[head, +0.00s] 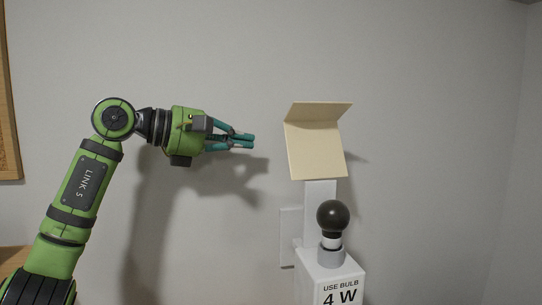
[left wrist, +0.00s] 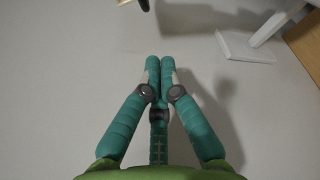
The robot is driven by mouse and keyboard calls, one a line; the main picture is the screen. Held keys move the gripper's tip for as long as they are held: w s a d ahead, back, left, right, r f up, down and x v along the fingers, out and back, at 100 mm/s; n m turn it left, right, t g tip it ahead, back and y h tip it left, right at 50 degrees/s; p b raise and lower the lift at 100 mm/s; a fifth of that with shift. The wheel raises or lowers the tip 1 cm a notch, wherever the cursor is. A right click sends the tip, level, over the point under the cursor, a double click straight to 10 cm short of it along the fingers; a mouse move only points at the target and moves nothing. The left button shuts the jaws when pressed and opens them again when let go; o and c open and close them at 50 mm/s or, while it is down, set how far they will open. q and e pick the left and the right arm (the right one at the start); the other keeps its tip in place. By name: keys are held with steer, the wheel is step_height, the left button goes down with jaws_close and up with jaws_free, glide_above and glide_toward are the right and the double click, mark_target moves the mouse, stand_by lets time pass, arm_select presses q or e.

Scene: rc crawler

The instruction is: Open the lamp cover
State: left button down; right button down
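The lamp cover (head: 318,150) is a cream folded panel, raised on a white upright above the bulb and tilted, with its upper flap bent back. The dark round bulb (head: 333,216) stands uncovered in a grey socket on the white lamp base (head: 320,285), marked "USE BULB 4 W". My left gripper (head: 253,141) is left of the cover, clear of it, pointing right. In the left wrist view its teal fingertips (left wrist: 160,62) are together with nothing between them. My right gripper is in neither view.
A white wall plate (head: 288,237) is behind the lamp. A wooden frame (head: 9,95) hangs at the far left. A wooden surface (head: 14,262) shows at the lower left. The space between my left gripper and the cover is clear.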

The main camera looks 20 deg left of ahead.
mark_target(319, 145)
arm_select(q)
steer(key=p+x, duration=0.1)
steer(key=x, duration=0.2)
steer(key=p+x, duration=0.1)
steer(key=x, duration=0.2)
steer(key=p+x, duration=0.2)
steer(key=shift+w+d+r, duration=0.1)
steer(key=shift+d+r, duration=0.1)
steer(key=shift+d, duration=0.4)
steer(key=shift+w+d+f, duration=0.1)
steer(key=shift+d, duration=0.15)
